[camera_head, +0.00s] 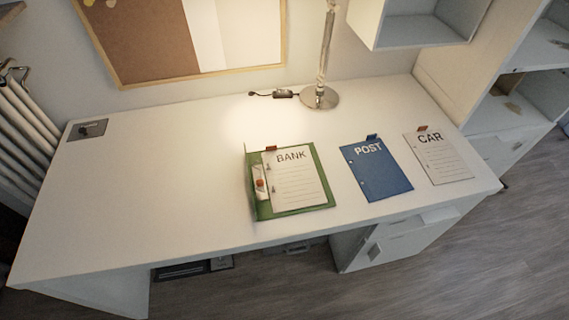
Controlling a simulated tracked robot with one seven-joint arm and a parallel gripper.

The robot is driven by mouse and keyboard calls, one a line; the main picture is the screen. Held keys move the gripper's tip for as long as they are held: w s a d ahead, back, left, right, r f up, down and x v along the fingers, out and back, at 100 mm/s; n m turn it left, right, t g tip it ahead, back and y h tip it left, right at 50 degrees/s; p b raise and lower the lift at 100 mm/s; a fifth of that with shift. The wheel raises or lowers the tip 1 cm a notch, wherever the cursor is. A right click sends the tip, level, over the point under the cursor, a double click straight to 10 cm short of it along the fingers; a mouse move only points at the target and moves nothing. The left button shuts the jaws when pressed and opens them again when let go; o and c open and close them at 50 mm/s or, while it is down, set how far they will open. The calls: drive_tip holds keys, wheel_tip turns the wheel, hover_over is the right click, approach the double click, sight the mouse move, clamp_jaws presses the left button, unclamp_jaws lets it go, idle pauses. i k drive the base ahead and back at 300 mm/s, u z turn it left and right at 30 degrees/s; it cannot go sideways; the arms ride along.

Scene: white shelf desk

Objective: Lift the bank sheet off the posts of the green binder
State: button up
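The green binder (320,203) lies open on the white desk, near its front edge. The white bank sheet (297,181), marked BANK, lies on the binder. Small posts show at the sheet's left edge, beside a pale strip with a reddish-brown spot on the binder's left part. A small reddish-brown tab (271,148) stands at the sheet's top edge. Whether the posts pass through the sheet's holes is too small to tell. My gripper is not in view.
A blue POST sheet (376,172) and a white CAR sheet (438,159) lie to the right, each with a tab. A lamp (320,97) stands behind. The desk's left half (150,190) is mostly clear. A wall shelf (420,30) hangs at the back right.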

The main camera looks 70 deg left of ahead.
sight(293, 175)
drive_tip(key=u, duration=0.05)
drive_tip(key=k, duration=0.95)
drive_tip(key=u, duration=1.15)
drive_tip(key=i, duration=0.2)
drive_tip(key=u, duration=1.35)
drive_tip(key=i, duration=0.85)
drive_tip(key=z, duration=0.2)
drive_tip(key=k, duration=0.9)
drive_tip(key=u, duration=0.15)
